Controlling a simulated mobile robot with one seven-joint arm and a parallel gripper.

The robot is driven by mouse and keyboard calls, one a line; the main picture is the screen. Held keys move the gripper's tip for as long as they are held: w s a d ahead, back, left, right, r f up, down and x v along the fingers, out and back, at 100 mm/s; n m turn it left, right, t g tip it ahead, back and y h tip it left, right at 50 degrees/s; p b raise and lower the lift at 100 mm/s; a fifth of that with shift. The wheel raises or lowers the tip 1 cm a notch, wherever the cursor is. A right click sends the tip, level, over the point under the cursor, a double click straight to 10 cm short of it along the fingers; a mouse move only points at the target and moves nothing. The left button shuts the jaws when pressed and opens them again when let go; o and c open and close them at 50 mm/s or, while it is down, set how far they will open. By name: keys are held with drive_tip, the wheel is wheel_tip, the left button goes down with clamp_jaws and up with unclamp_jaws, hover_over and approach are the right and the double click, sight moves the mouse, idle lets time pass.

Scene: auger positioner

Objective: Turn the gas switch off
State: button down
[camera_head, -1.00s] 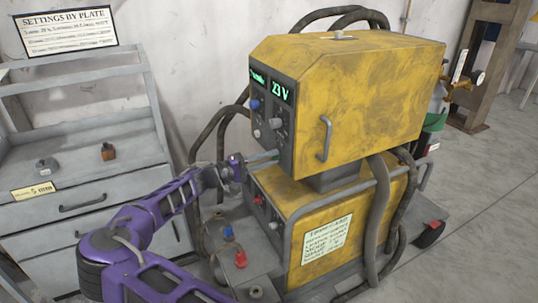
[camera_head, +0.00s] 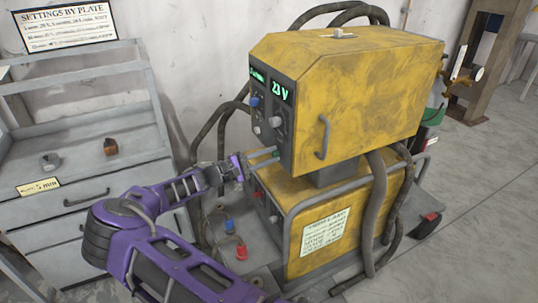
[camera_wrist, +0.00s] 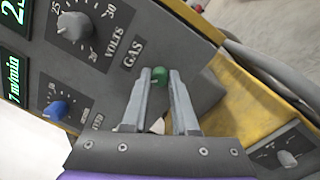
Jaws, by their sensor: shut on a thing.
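The gas switch (camera_wrist: 160,76) has a green tip and sits beside the GAS label on the dark front panel of the yellow machine (camera_head: 360,90). In the wrist view my gripper (camera_wrist: 160,75) has one finger on each side of the green tip and is shut on it. In the head view my gripper (camera_head: 264,158) reaches the lower part of the upper panel, with a bit of green at its fingertips. The switch's base and its exact position are hard to make out.
A volts knob (camera_wrist: 74,26) and a blue knob (camera_wrist: 57,110) are close by on the same panel. Thick hoses (camera_head: 378,205) hang beside the machine. A grey drawer cabinet (camera_head: 70,180) stands left. Red and blue connectors (camera_head: 241,252) lie below my arm.

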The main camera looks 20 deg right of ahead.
idle(0.3)
drive_tip(key=c, duration=0.7)
unclamp_jaws()
drive_tip(key=shift+a, duration=0.1)
drive_tip(key=a, duration=0.5)
drive_tip(key=a+f, duration=0.1)
drive_tip(key=a, duration=0.5)
drive_tip(key=a+b, duration=0.1)
drive_tip(key=a, duration=0.5)
drive_tip(key=shift+s+a+f, duration=0.1)
drive_tip(key=shift+s+f, duration=0.05)
drive_tip(key=shift+s, duration=0.15)
